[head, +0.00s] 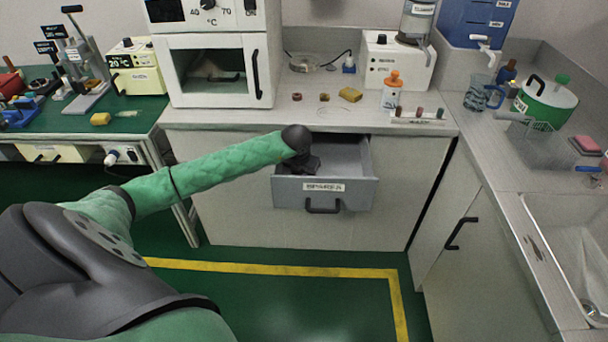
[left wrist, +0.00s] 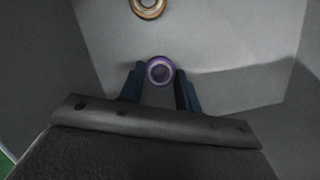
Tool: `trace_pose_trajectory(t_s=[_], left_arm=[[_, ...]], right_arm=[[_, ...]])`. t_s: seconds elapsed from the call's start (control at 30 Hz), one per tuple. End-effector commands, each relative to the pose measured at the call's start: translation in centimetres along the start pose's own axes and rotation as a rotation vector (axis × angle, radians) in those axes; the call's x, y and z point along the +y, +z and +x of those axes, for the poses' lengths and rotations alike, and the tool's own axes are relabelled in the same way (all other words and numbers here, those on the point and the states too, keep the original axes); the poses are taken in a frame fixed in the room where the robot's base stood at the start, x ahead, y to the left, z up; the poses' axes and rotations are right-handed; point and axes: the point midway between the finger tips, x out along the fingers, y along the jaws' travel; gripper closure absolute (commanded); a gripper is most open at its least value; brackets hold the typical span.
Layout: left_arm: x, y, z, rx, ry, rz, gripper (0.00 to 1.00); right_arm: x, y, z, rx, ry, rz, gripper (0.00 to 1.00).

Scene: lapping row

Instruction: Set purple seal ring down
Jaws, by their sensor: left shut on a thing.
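The purple seal ring (left wrist: 160,71) shows in the left wrist view between the two dark fingertips of my left gripper (left wrist: 159,82), which is shut on it. In the head view my left gripper (head: 304,165) reaches down inside the open grey drawer (head: 347,192), and the ring is hidden there. The drawer's grey inside fills most of the left wrist view. I cannot tell whether the ring touches the drawer floor. A brass-coloured ring (left wrist: 148,7) lies in the drawer beyond the purple one. My right gripper is not in view.
The drawer's walls surround my gripper. Its right half looks clear.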

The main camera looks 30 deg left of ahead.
Motion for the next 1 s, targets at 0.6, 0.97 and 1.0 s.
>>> trace_pose_trajectory(t_s=[0.6, 0.97, 1.0], left_arm=[[0.0, 0.0, 0.1, 0.0, 0.0, 0.0, 0.45], [0.0, 0.1, -3.1, -0.002, 0.001, 0.002, 0.45], [0.0, 0.1, -3.9, -0.003, 0.0, 0.002, 0.45]], right_arm=[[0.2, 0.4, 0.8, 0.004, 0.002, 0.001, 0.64], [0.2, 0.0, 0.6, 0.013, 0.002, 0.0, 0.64], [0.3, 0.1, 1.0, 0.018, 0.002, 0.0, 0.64]])
